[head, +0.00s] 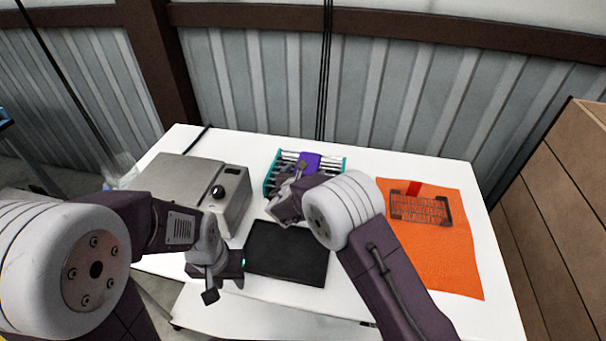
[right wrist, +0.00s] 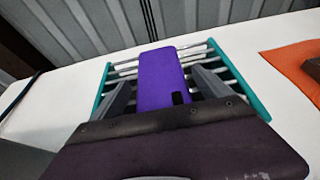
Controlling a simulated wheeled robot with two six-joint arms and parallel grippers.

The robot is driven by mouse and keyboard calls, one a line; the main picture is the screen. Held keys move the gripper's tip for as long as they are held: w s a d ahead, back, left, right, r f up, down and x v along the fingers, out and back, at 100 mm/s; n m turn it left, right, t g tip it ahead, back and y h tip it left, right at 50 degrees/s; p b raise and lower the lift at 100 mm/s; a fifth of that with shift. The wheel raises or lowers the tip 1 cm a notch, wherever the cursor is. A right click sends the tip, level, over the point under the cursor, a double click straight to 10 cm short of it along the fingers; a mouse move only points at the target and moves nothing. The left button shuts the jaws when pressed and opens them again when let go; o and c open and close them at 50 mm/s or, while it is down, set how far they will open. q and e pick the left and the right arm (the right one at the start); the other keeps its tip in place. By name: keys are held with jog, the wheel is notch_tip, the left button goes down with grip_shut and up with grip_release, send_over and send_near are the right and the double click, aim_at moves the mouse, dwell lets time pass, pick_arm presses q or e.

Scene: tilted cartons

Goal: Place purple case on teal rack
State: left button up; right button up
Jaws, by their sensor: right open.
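The purple case (head: 310,161) lies on the teal rack (head: 268,184), across its metal bars. In the right wrist view the case (right wrist: 161,75) sits between the two fingers of my right gripper (right wrist: 165,88), near the middle of the rack (right wrist: 256,96). These fingers are open, with a gap visible beside the case. In the head view my right gripper (head: 296,168) is over the rack's near part, and my arm hides some of the rack. My left gripper (head: 210,292) is low, left of the black mat; its jaw opening is not clear.
A grey metal appliance (head: 183,176) with a black knob stands left of the rack. A black mat (head: 287,253) lies in front. On the right, an orange cloth (head: 452,264) holds a dark wire rack (head: 420,208) with a red piece behind it. Wooden crates (head: 560,215) stand beyond the table's right.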

pick_arm(q)
jog(key=shift+f, duration=0.1)
pick_arm(e)
jog(key=v, duration=1.2)
jog(key=shift+r, duration=0.25)
